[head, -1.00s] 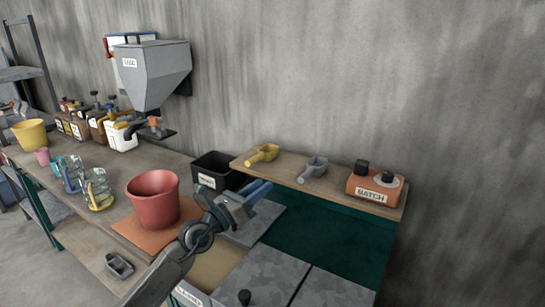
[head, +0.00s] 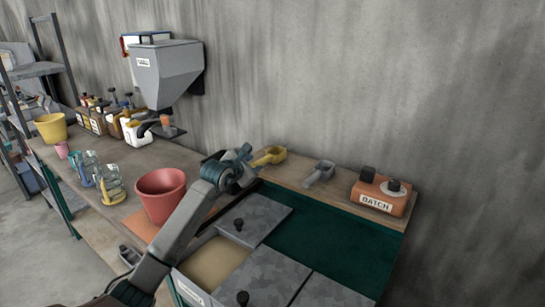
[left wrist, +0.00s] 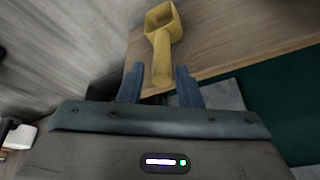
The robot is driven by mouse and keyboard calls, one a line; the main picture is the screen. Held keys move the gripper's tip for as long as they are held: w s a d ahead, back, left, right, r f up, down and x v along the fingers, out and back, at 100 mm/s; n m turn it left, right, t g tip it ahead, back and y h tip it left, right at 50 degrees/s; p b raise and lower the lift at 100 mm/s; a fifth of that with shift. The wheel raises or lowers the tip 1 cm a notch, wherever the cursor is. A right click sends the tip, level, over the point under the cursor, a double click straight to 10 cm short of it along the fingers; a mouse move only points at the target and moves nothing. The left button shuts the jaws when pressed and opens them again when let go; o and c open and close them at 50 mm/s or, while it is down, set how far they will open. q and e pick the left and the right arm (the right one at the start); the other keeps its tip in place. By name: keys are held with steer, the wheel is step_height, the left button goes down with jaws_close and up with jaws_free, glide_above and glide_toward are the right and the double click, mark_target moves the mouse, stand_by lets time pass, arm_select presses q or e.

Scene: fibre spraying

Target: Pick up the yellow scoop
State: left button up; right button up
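The yellow scoop (head: 269,156) lies at the left end of the wooden shelf (head: 300,186) by the wall. In the left wrist view the yellow scoop (left wrist: 162,42) has its bowl away from me and its handle pointing toward my gripper. My left gripper (head: 243,156) is beside the handle end. It is open in the left wrist view (left wrist: 160,88), with the handle end between its blue fingers and gaps on both sides. I cannot tell whether the fingers are at the handle's height. My right gripper is not in view.
A grey scoop (head: 319,173) and an orange box labelled BATCH (head: 383,193) stand to the right on the shelf. A red bucket (head: 162,196) stands left of my arm. Below are grey lids (head: 256,218) with black knobs. A grey hopper (head: 166,75) hangs on the wall.

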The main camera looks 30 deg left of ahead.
mark_target(257, 163)
arm_select(q)
steer(key=shift+w+p, duration=0.3)
steer(key=p+x, duration=0.2)
steer(key=x, duration=0.2)
steer(key=shift+d, duration=0.2)
steer(key=shift+w+f, duration=0.1)
steer(key=shift+w, duration=0.1)
steer(key=shift+f, duration=0.1)
jaws_close()
